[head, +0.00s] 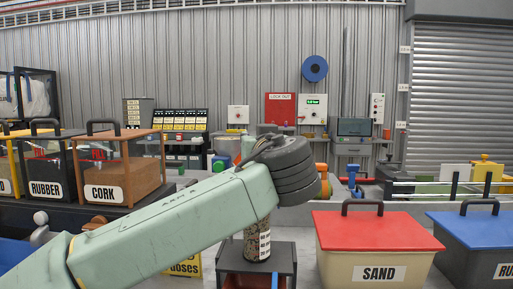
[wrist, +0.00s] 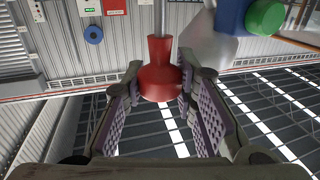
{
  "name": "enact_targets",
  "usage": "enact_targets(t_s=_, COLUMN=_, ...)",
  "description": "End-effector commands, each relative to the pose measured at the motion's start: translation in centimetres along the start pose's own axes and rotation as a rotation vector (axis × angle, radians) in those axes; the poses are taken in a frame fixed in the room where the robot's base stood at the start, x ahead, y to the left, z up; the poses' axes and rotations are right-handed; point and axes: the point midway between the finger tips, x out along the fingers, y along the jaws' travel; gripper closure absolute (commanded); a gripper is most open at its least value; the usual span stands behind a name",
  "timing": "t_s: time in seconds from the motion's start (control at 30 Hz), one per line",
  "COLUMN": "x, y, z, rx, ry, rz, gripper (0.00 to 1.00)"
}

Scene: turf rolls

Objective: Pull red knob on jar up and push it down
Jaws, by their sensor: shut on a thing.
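The red knob (wrist: 160,72) shows in the wrist view between the two ridged finger pads of my gripper (wrist: 160,84). My gripper is shut on it. In the head view a jar with speckled contents and a white label (head: 257,238) stands upright on a dark stand, below the end of my arm. The knob and my fingers are hidden behind my arm in that view, so the height of the knob above the jar cannot be told.
A sand bin with a red lid (head: 377,233) and a blue-lidded bin (head: 482,233) stand to the right. Cork (head: 118,172) and rubber (head: 48,172) boxes stand on the left. The dark stand (head: 288,262) is under the jar.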

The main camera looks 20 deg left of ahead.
Motion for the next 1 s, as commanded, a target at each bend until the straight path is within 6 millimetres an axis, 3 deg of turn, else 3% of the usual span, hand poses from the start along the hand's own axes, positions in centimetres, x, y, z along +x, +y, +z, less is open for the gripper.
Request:
enact_targets(t_s=0.03, x=0.0, y=-0.2, z=-0.8, rx=-0.004, ry=0.016, rz=-0.003, gripper=0.73)
enact_targets(t_s=0.37, x=0.0, y=0.0, z=-0.5, rx=-0.003, ry=0.012, rz=0.000, gripper=0.53)
enact_targets(t_s=0.83, x=-0.1, y=0.0, z=-0.4, rx=-0.002, ry=0.009, rz=0.001, gripper=0.53)
enact_targets(t_s=1.0, x=0.0, y=0.0, z=0.7, rx=-0.003, ry=0.007, rz=0.002, gripper=0.53)
